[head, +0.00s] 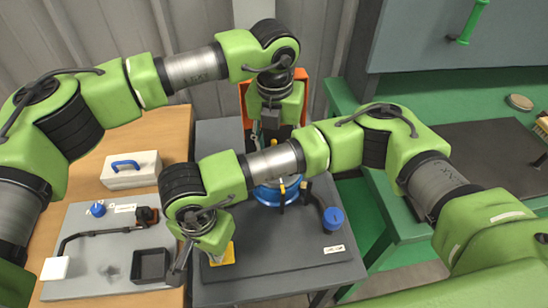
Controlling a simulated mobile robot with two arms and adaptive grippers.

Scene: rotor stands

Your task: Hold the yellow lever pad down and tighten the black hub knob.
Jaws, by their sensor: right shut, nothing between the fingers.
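A square yellow pad (224,257) lies low on the dark grey stand (300,265), partly covered by my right wrist. My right gripper (180,268) points down just left of the yellow pad, shut and empty, with a gap seen between them in the picture. A blue round rotor part (270,197) sits further back, partly hidden behind my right forearm. I cannot make out the black hub knob; my arms cover much of that area. My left gripper (262,135) hangs down above the back of the stand, partly hidden by my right arm, so its fingers are unclear.
On the left, a grey board (100,285) bears a white block (55,268), a black rod (95,234) and a black box (150,265). A white case (131,176) lies behind. A green bench (405,240) is right.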

